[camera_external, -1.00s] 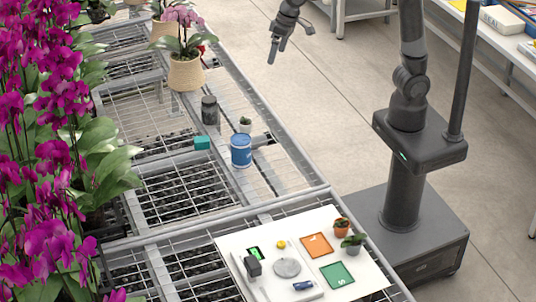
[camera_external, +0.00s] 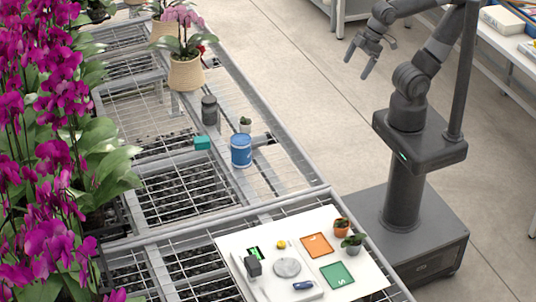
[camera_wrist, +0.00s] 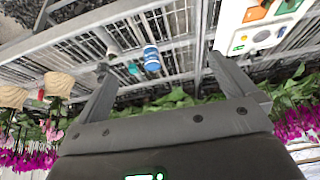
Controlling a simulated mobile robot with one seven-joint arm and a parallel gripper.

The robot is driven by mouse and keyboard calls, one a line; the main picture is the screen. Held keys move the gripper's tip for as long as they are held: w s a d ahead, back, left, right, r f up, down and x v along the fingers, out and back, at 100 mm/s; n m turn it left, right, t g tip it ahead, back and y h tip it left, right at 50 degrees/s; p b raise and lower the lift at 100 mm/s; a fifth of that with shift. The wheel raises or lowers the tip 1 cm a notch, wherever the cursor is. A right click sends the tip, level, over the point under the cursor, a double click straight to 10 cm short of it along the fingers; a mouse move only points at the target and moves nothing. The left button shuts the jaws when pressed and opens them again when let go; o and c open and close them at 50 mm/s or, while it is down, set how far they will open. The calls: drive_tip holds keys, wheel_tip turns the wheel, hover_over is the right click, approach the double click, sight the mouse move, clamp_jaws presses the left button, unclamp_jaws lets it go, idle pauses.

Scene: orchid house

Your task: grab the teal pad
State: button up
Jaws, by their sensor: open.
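The teal pad (camera_external: 202,143) is a small teal block lying on the wire-mesh bench, just left of a blue can. It also shows small in the wrist view (camera_wrist: 133,69), beside the blue can. My gripper (camera_external: 359,63) is open and empty, above the floor to the right of the bench and well away from the pad. In the wrist view the two spread fingers of my gripper (camera_wrist: 160,72) have nothing between them.
A white board (camera_external: 232,243) with coloured squares lies on the near bench. Purple orchids (camera_external: 45,150) crowd the left side.

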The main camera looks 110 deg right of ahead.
drive_tip(key=shift+s+f, duration=0.15)
drive_tip(key=shift+c, duration=0.2)
drive_tip(key=c, duration=0.8)
drive_tip(key=shift+o, duration=0.2)
drive_tip(key=m+g, duration=0.1)
drive_tip(key=m, duration=0.1)
hover_over(202, 139)
drive_tip(key=s, duration=0.4)
wheel_tip(202, 139, down, 23)
drive_tip(key=shift+h, duration=0.4)
drive_tip(key=shift+a+x, duration=0.1)
drive_tip(key=shift+x, duration=2.7)
drive_tip(key=shift+a+x, duration=0.15)
drive_tip(key=shift+x, duration=2.7)
